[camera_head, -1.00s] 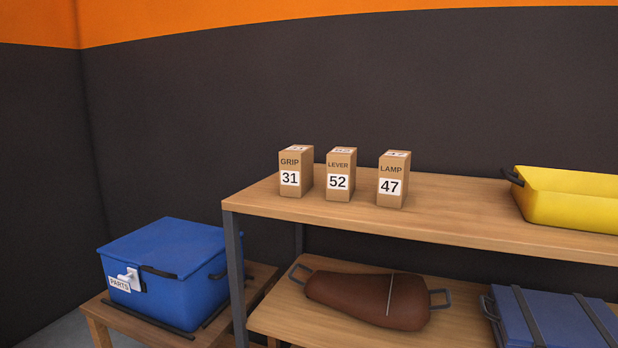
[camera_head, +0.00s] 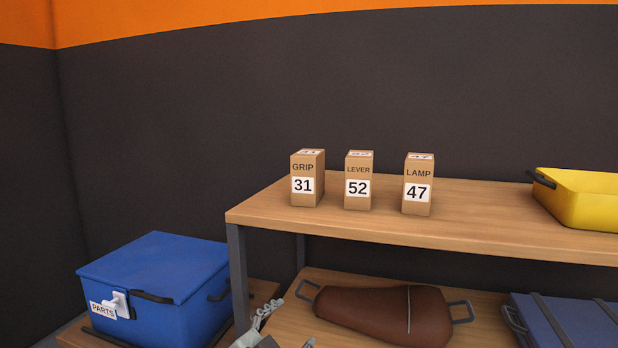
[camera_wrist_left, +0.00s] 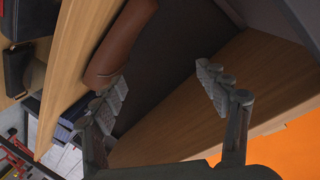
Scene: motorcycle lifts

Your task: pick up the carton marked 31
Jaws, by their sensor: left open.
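The carton marked 31 (camera_head: 307,180), labelled GRIP, stands upright near the left end of the upper wooden shelf (camera_head: 480,225). The carton marked 52 (camera_head: 358,181) and the carton marked 47 (camera_head: 418,184) stand to its right with gaps between them. My left gripper (camera_head: 280,335) shows only in part at the bottom edge of the head view, below and in front of the shelf. In the left wrist view the left gripper (camera_wrist_left: 170,95) is open with nothing between its fingers. No carton shows in that view. My right gripper is not in view.
A yellow bin (camera_head: 582,205) stands at the right on the upper shelf. A brown seat-shaped piece with handles (camera_head: 385,312) and a blue case (camera_head: 570,325) lie on the lower shelf. A blue PARTS box (camera_head: 165,285) stands at the left. Clear shelf lies in front of the cartons.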

